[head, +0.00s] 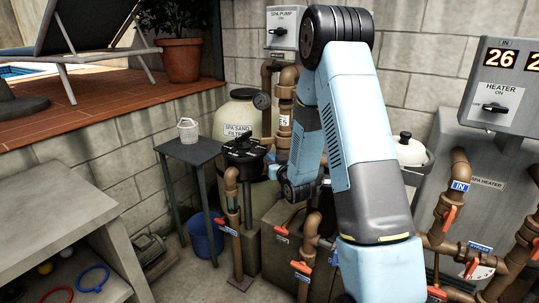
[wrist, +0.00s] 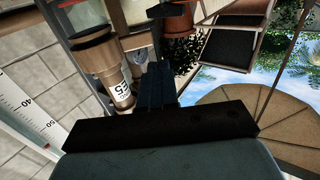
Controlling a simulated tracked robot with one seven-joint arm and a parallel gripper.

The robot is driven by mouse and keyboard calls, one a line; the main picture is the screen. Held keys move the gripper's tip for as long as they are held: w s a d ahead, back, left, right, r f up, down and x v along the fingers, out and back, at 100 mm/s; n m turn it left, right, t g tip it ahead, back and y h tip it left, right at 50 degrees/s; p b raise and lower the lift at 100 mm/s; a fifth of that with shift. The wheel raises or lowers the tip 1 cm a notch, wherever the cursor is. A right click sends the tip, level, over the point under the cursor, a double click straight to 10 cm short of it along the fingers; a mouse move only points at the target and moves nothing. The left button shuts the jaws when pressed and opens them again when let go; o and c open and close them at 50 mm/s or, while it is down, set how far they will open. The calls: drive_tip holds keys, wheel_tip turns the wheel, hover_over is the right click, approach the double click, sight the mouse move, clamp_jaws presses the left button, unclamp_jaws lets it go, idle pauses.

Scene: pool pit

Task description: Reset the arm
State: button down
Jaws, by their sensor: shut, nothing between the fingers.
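My blue and dark grey arm (head: 350,120) rises in front of the head view and folds back down, its far end near the brown pipes. In the wrist view my gripper (wrist: 157,78) shows as dark fingers close together at the middle. It is shut with nothing between the fingers. In the head view the fingers are too small and too dark to make out clearly. No object is held.
Brown pipes with red valve handles (head: 301,267) stand close around my arm. The heater box (head: 497,95) is at right, the sand filter (head: 237,112) behind. A bench (head: 60,200) stands at left.

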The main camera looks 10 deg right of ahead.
drive_tip(key=s+d+r+g+h, duration=0.25)
drive_tip(key=s+r+g, duration=0.35)
drive_tip(key=s+r, duration=0.9)
drive_tip(key=s+a+r+m+g, duration=0.1)
drive_tip(key=s+r+g, duration=0.2)
drive_tip(key=s, duration=1)
drive_tip(key=s+r+g, duration=0.3)
drive_tip(key=s, duration=1)
drive_tip(key=shift+s+a+r+m+h, duration=0.35)
drive_tip(key=shift+s+a+r+m, duration=0.05)
